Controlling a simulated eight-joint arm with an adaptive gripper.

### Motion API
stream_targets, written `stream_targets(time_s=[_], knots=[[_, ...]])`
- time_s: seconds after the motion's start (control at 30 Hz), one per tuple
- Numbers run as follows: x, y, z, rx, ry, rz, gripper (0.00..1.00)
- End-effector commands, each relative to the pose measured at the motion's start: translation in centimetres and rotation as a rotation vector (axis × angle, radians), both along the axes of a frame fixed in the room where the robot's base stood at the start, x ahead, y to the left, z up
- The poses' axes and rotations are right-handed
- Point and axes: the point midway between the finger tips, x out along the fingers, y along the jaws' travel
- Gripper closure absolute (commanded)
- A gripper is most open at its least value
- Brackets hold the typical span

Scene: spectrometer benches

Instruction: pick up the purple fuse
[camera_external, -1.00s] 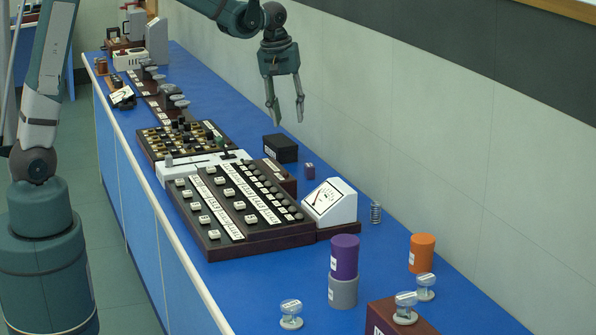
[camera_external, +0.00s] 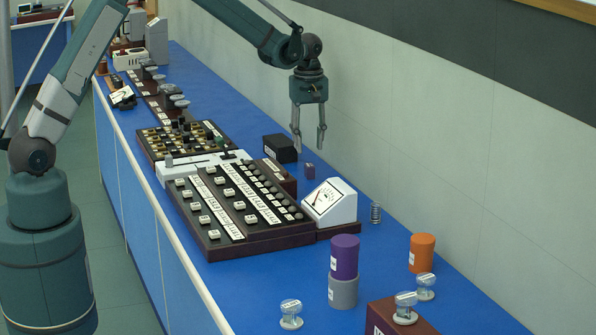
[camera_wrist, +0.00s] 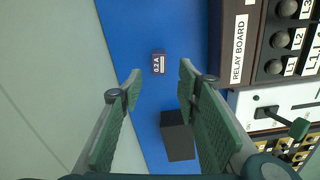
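The purple fuse (camera_external: 309,170) is a small dark purple block standing on the blue bench top, right of the black box. In the wrist view the fuse (camera_wrist: 158,62) shows a white "0.2 A" label and lies ahead, near the middle between my fingertips. My gripper (camera_external: 308,148) is open, pointing down, above and close to the fuse in the outside view. In the wrist view my gripper (camera_wrist: 160,73) has its green-padded fingers apart with nothing between them. The exact height above the fuse is hard to tell.
A black box (camera_external: 281,148) stands close to the fuse. The relay board (camera_external: 279,177) and white meter (camera_external: 330,203) are nearby, with a spring (camera_external: 376,213) beyond. A purple cylinder (camera_external: 344,257) sits on a grey one. The wall (camera_external: 420,130) runs behind the bench.

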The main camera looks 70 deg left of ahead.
Motion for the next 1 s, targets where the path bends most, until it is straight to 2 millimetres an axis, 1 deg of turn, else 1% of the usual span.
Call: stream_targets(time_s=[0.17, 0.57, 0.83, 1.0], knots=[[0.4, 0.4, -0.8, -0.002, 0.008, 0.020, 0.67], [0.4, 0.4, -1.1, -0.003, 0.010, 0.021, 0.67], [0.4, 0.4, -3.0, -0.003, 0.009, 0.021, 0.67], [0.3, 0.4, -3.5, -0.003, 0.009, 0.021, 0.67]])
